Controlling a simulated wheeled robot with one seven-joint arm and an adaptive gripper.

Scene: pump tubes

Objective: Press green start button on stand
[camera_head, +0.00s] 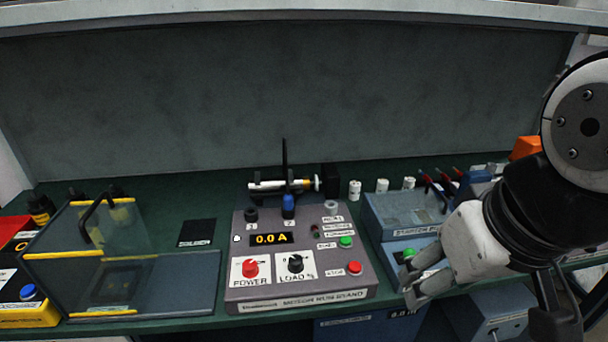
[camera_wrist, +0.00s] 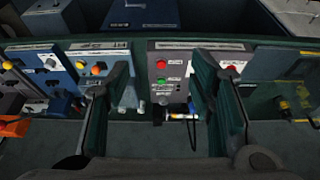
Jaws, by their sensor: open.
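The grey run stand (camera_head: 243,275) sits on the bench in the middle of the head view, its display reading 0.0 A. Its green start button (camera_head: 345,241) is at the right side, above the red stop button (camera_head: 354,267). In the wrist view the green button (camera_wrist: 162,81) and red button (camera_wrist: 162,64) show between the fingers, unobstructed. My gripper (camera_head: 410,284) is open and empty, to the right of the stand and apart from the green button. Its spread fingers frame part of the stand in the wrist view (camera_wrist: 158,68).
A blue station (camera_head: 383,212) with another green button (camera_head: 409,254) stands right of the run stand, partly behind my gripper. A clear box with yellow edges (camera_head: 75,258) is at the left. A syringe-like part (camera_head: 268,185) and small white cylinders (camera_head: 355,190) are behind the stand.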

